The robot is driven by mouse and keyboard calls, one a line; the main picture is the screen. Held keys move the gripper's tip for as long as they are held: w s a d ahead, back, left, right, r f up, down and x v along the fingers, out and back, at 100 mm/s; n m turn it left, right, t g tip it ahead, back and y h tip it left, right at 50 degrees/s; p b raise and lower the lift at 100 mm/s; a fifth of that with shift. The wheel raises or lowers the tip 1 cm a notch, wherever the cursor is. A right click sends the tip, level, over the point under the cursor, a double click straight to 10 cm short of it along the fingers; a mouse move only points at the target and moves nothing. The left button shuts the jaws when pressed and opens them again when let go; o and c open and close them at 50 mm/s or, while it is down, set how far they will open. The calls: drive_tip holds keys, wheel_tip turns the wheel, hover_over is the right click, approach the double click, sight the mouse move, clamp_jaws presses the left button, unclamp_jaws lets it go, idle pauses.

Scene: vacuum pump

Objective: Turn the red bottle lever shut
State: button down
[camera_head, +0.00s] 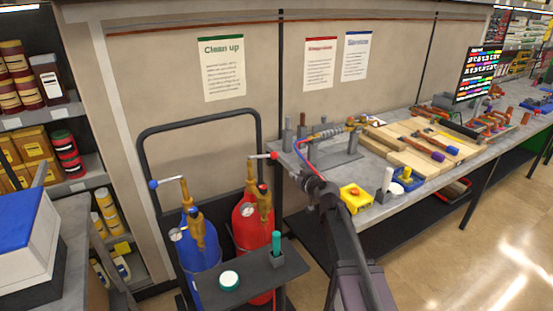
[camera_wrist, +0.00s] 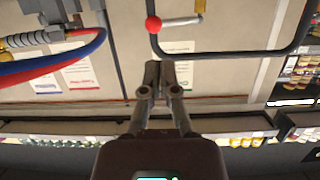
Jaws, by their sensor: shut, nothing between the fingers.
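The red bottle (camera_head: 252,225) stands upright in the cart beside the workbench, with a brass valve on top. Its lever (camera_head: 262,156) sticks out roughly level to the right and ends in a red knob (camera_head: 274,155). My gripper (camera_head: 292,174) is just right of and slightly below the knob in the head view. The wrist view, which looks upside down, shows my fingers (camera_wrist: 160,68) together and empty. The red knob (camera_wrist: 153,24) and its lever (camera_wrist: 178,21) lie beyond the fingertips, apart from them in the picture. The bottle itself is out of that view.
A blue bottle (camera_head: 197,250) stands left of the red one, its lever ending in a blue knob (camera_head: 153,184). The cart's dark frame (camera_head: 142,142) rises behind both. The workbench (camera_head: 372,212) with tools and red and blue hoses (camera_wrist: 55,65) is close beside my gripper.

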sight(276, 156)
drive_tip(key=shift+w+a+r+t, duration=0.1)
drive_tip(key=shift+w+r+t, duration=0.4)
drive_tip(key=shift+w+r, duration=0.25)
drive_tip(key=shift+w+f, duration=0.15)
drive_tip(key=b+x, duration=0.2)
drive_tip(key=x, duration=1.2)
drive_tip(key=shift+b, duration=0.35)
drive_tip(key=shift+w+a, duration=0.2)
drive_tip(key=shift+w, duration=1.4)
